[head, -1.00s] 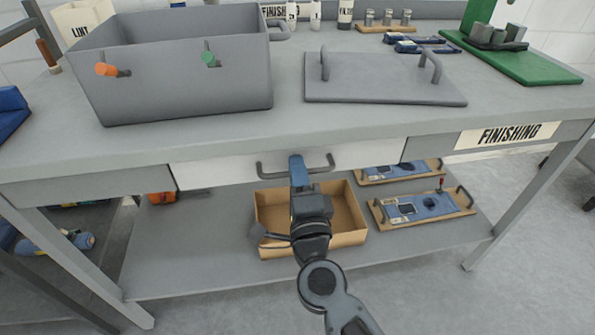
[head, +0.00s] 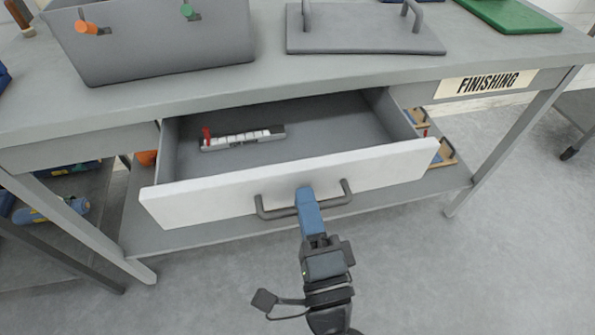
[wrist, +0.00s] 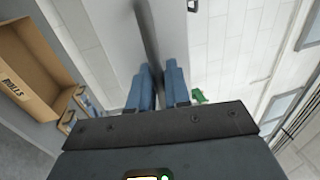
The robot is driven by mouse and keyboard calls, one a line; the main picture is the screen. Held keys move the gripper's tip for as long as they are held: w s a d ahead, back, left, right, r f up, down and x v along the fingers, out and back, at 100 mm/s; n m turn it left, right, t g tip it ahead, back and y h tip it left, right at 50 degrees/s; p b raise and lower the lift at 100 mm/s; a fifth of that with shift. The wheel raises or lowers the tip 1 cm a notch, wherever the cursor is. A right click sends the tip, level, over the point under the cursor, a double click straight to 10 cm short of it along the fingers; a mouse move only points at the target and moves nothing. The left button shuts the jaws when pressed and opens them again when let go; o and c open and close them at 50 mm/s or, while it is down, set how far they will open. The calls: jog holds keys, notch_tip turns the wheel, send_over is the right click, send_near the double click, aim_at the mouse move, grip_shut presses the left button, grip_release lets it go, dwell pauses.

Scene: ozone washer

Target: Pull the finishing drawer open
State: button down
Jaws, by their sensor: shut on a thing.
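The finishing drawer (head: 295,180) is pulled well out from under the table, with its white front toward me and its grey inside showing. A grey bar handle (head: 275,212) runs across its front. My gripper (head: 308,200) is shut on the handle near its middle. In the wrist view, the blue fingers of my gripper (wrist: 159,80) sit on either side of the grey handle bar (wrist: 146,35). A white and grey strip with a red end (head: 242,138) lies inside the drawer at the back left.
The table (head: 190,98) carries a grey bin (head: 150,45), a lid with two handles (head: 365,32) and a green board (head: 510,14). A FINISHING label (head: 487,84) is on the right front edge. The wrist view shows a cardboard box (wrist: 35,75) on the lower shelf. Open floor lies in front.

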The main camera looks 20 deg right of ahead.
jog(key=shift+s+a, duration=0.2)
jog(key=shift+s, duration=2.1)
jog(key=c, duration=1.3)
grip_release()
jog(key=shift+s+a+f+b, duration=0.1)
jog(key=shift+s+f+b, duration=0.15)
jog(key=shift+s, duration=1)
jog(key=shift+s+a+f+b, duration=0.1)
jog(key=shift+s+f+b, duration=0.2)
jog(key=shift+s, duration=1)
jog(key=shift+s+f+b, duration=0.2)
jog(key=shift+s+f, duration=0.05)
jog(key=shift+s, duration=1)
jog(key=shift+d, duration=0.1)
jog(key=s+d+r+n+g+p, duration=0.1)
jog(key=s+d+r+n+p, duration=0.1)
jog(key=n, duration=0.4)
jog(key=s+d+r+n+g+p, duration=0.2)
jog(key=s+d+r+n+p, duration=0.1)
jog(key=s+d+n, duration=0.3)
jog(key=s+d+r+n+g+y+p, duration=0.1)
jog(key=s+d+r+n+g+p, duration=0.1)
jog(key=s+d+r+n, duration=0.2)
jog(key=shift+s+d+r+n, duration=0.2)
jog(key=shift+s+n, duration=0.4)
jog(key=shift+n, duration=0.05)
jog(key=shift+s+d+r+n, duration=0.15)
jog(key=shift+s+d+n, duration=0.05)
jog(key=shift+s+n, duration=0.45)
